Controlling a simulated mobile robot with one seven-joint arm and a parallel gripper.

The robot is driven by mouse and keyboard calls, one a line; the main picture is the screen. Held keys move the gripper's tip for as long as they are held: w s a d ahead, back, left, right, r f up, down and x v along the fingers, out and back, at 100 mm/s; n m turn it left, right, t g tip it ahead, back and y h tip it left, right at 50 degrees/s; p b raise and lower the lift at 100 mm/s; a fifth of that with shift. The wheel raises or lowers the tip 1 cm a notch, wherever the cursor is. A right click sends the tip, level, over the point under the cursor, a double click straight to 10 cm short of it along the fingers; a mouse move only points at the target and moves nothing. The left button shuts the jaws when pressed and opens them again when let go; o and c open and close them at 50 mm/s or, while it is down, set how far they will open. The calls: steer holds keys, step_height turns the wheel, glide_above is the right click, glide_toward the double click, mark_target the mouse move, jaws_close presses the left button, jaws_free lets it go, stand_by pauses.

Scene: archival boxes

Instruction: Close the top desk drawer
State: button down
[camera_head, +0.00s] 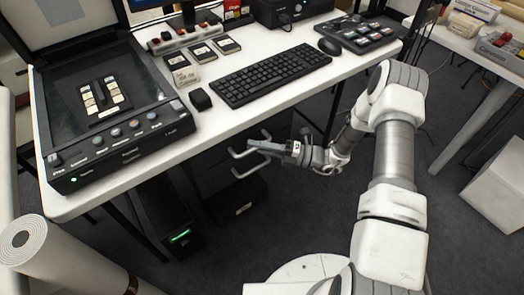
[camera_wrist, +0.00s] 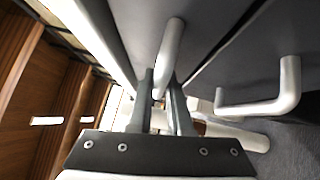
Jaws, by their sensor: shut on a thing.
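The top drawer front (camera_wrist: 135,25) is a dark grey panel just below the white desk edge in the wrist view. Its pale bar handle (camera_wrist: 171,45) is between the fingers of my gripper (camera_wrist: 160,82), which is shut on it. In the head view my gripper (camera_head: 271,146) reaches under the front edge of the desk (camera_head: 225,125) to the upper handle (camera_head: 238,155). A lower drawer handle (camera_wrist: 285,90) is beside it in the wrist view, apart from the fingers. The drawer's body is in shadow; I cannot tell how far it stands out.
A flatbed scanner (camera_head: 150,130), a keyboard (camera_head: 270,77) and a mouse (camera_head: 329,46) are on the desk. A paper roll (camera_head: 60,255) is at lower left.

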steer(key=shift+w+a, duration=0.1)
steer(key=shift+w, duration=0.1)
steer(key=c, duration=0.8)
jaws_free()
steer(key=shift+c, duration=0.2)
steer(key=p+v, duration=0.2)
steer(key=v, duration=1.5)
steer(key=shift+p, duration=0.3)
steer(key=shift+s+r, duration=0.15)
